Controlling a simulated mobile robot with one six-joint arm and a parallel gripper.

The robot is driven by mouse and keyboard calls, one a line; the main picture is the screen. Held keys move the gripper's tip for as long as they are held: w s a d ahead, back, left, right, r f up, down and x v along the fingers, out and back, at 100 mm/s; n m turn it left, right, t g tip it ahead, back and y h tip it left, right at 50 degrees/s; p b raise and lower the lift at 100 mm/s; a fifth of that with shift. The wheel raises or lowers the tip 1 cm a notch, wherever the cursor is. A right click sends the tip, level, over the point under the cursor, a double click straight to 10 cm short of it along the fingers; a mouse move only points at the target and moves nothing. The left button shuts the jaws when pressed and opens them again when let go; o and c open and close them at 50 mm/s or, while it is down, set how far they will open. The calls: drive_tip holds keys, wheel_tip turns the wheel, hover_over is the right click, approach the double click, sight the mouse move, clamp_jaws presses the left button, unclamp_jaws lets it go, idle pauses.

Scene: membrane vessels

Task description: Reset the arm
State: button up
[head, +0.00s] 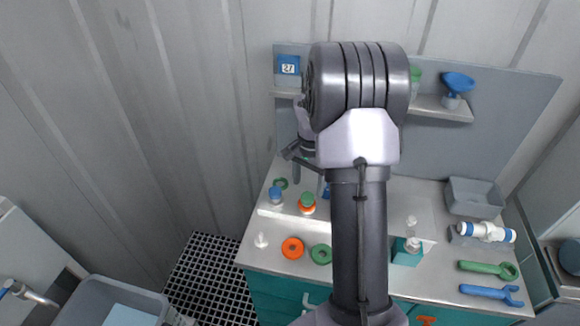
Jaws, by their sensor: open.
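My gripper (309,174) is in the head view, left of my raised arm. It points down above the back left part of the workbench (270,258). Its two dark fingers are apart, with nothing seen between them. Below it on a raised white step stand a small blue-capped vessel (275,195) and a green and orange capped vessel (307,203). Another blue item (327,193) is mostly hidden behind my arm. Whether the fingers touch anything cannot be told. My arm hides the middle of the bench and shelf.
An orange ring (292,248) and a green ring (321,254) lie in front. At right are a grey bin (474,198), a white cylinder with blue ends (487,232), a green wrench (488,268) and a blue wrench (491,292). A shelf (441,108) holds a blue funnel (457,82).

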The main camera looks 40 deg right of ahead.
drive_tip(key=s+a+r+n+t+b, duration=0.1)
drive_tip(key=a+r+n+t+b, duration=0.15)
drive_tip(key=a+r, duration=0.85)
drive_tip(key=s+a+r+n+t+y+b, duration=0.2)
drive_tip(key=s+a+n, duration=0.5)
drive_tip(key=s+a, duration=0.9)
drive_tip(key=a+r+t+b, duration=0.1)
drive_tip(key=a, duration=0.2)
drive_tip(key=shift+s+a+n, duration=0.25)
drive_tip(key=shift+s+n, duration=0.1)
